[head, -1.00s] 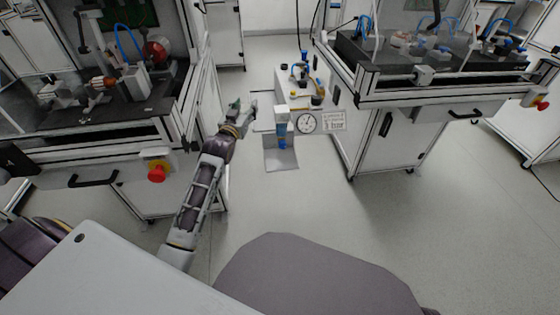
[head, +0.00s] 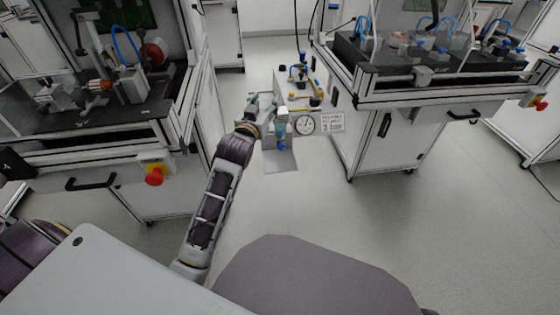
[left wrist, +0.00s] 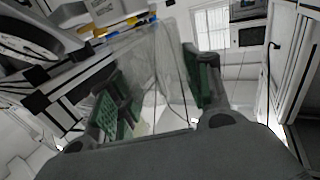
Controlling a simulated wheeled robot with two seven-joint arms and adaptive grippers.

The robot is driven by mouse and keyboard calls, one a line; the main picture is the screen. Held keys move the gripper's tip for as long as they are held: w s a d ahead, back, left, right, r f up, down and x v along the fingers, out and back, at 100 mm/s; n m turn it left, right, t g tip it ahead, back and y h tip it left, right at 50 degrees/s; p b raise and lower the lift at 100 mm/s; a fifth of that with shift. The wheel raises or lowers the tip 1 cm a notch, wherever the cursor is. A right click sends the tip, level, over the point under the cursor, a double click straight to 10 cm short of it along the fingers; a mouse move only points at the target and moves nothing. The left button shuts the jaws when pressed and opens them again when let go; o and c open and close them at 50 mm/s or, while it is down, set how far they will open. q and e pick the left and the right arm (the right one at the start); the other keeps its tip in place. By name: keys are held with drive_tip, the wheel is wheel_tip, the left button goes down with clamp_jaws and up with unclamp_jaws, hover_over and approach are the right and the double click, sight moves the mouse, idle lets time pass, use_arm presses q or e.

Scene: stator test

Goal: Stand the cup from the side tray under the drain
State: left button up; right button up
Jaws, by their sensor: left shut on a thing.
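A clear, see-through cup (left wrist: 158,70) fills the space between the green finger pads of my left gripper (left wrist: 152,92) in the left wrist view. The gripper is shut on it. In the head view my left gripper (head: 268,112) is just left of the filter unit, and the cup is hard to make out there. The filter unit has a clear bluish bowl (head: 281,128) with a blue drain (head: 282,146) at its bottom. A grey metal shelf (head: 281,164) lies below the drain. I cannot make out the side tray. My right gripper is not in view.
A round pressure gauge (head: 304,124) and a white sign (head: 333,122) are right of the filter unit. A bench (head: 390,98) stands at the right. A left workstation has a red stop button (head: 155,176). The floor in front of the shelf is clear.

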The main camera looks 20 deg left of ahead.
use_arm(q)
drive_tip(key=s+d+r+h, duration=0.1)
drive_tip(key=d+r, duration=0.1)
drive_tip(key=d, duration=0.2)
drive_tip(key=s+d+r+m+h, duration=0.1)
drive_tip(key=d+r, duration=0.1)
drive_tip(key=d, duration=0.3)
drive_tip(key=shift+r, duration=0.25)
